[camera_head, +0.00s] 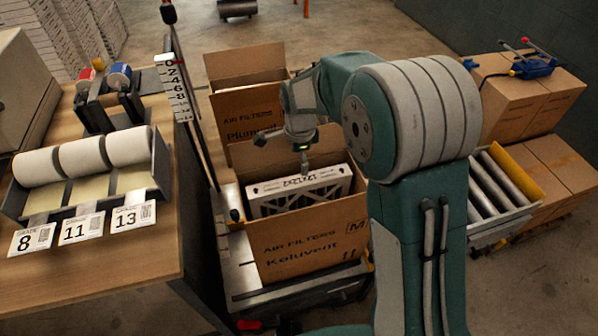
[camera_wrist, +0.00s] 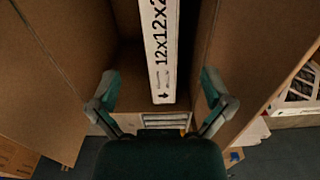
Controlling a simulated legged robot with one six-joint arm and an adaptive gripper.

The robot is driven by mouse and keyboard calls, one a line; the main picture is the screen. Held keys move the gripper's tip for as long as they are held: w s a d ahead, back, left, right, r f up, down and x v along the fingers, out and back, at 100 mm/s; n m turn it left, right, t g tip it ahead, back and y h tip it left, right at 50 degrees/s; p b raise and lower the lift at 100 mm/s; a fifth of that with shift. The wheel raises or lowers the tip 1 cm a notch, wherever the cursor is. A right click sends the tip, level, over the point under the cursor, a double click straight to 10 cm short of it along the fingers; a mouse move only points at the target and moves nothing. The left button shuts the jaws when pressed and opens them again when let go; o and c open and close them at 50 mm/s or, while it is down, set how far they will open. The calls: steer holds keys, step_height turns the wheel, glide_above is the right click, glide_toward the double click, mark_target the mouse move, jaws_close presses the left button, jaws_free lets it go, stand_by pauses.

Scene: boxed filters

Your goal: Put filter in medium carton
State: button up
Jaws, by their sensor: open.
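A white-framed filter (camera_head: 300,189) printed 12x12x2 stands upright inside the open carton marked M (camera_head: 312,245). In the wrist view the filter's white edge (camera_wrist: 160,50) stands between the brown carton walls (camera_wrist: 240,50). My gripper (camera_head: 302,160) is above the filter at the carton's opening. In the wrist view my gripper (camera_wrist: 161,98) is open, one finger on each side of the filter's edge, with gaps between fingers and filter. The fingertips are only partly visible in the head view. The filter's lower part is hidden in the carton.
Another open carton (camera_head: 247,110) stands behind. A wooden table (camera_head: 110,255) with label rolls (camera_head: 82,157) and a tall ruler (camera_head: 178,92) is at left. A roller conveyor (camera_head: 500,185) and closed boxes (camera_head: 525,100) are at right.

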step_height(320, 180, up, 6)
steer(key=s+d+r+n+t, duration=0.3)
steer(key=s+d+r+n, duration=0.4)
steer(key=s+d+r, duration=0.35)
steer(key=s+d+n+t, duration=0.2)
steer(key=s+d+n, duration=0.2)
steer(key=s, duration=1.1)
steer(key=n, duration=0.3)
steer(key=shift+r+n+t, duration=0.3)
steer(key=shift+r+n, duration=0.1)
